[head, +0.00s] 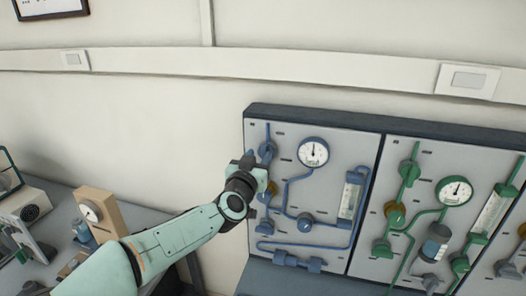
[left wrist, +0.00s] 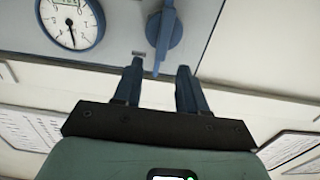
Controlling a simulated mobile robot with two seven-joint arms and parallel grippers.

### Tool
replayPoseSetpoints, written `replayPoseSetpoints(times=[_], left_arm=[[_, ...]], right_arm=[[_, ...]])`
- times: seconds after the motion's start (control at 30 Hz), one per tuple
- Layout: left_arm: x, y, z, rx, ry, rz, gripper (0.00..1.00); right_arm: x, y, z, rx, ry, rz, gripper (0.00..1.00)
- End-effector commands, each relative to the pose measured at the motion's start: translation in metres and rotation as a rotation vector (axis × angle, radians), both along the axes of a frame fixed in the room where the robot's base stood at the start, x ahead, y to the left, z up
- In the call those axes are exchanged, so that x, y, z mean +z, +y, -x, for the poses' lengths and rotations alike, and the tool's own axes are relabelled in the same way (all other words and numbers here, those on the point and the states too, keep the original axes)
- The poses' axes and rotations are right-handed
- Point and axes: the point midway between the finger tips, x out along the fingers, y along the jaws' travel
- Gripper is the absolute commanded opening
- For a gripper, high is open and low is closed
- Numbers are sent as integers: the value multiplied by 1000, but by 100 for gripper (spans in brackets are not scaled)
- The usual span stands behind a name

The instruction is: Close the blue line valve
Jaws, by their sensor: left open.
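The blue line panel (head: 335,165) carries blue pipes on a grey board. A blue valve (head: 267,150) sits on the pipe at its upper left. In the left wrist view a blue valve handle (left wrist: 165,35) stands out from the panel as a long narrow lever. My left gripper (head: 248,160) is at the panel's left edge beside this valve. In the left wrist view the gripper (left wrist: 160,66) is open and empty, its two fingers apart, with the tip of the handle near the gap between them. I cannot tell whether they touch. My right gripper is out of view.
A round gauge (head: 313,152) is right of the valve, and a blue knob (head: 305,222) is below it. A green line panel (head: 440,200) adjoins on the right. A bench with a wooden-cased gauge (head: 97,212) stands at left.

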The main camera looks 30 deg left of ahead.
Motion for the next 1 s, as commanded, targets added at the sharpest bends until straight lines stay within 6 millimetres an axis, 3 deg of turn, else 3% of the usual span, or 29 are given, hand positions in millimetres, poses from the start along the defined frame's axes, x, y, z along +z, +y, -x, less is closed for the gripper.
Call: replayPoseSetpoints(times=[0.1, 0.3, 0.7, 0.73, 0.83, 0.87, 1.0], left_arm=[[-4, 4, -19, 1, 4, -5, 42], [-3, 10, -38, 2, 3, -2, 42], [-1, 11, -44, 0, 1, 1, 42], [-1, 11, -44, 0, 1, 1, 38], [-1, 11, -44, 0, 1, 1, 6], [-2, 11, -44, 0, 1, 1, 0], [-2, 11, -44, 0, 2, 1, 0]], right_arm=[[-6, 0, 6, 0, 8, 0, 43], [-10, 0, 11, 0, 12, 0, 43], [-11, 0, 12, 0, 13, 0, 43], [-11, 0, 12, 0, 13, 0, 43], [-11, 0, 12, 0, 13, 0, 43], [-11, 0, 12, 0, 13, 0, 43], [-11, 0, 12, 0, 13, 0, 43]])
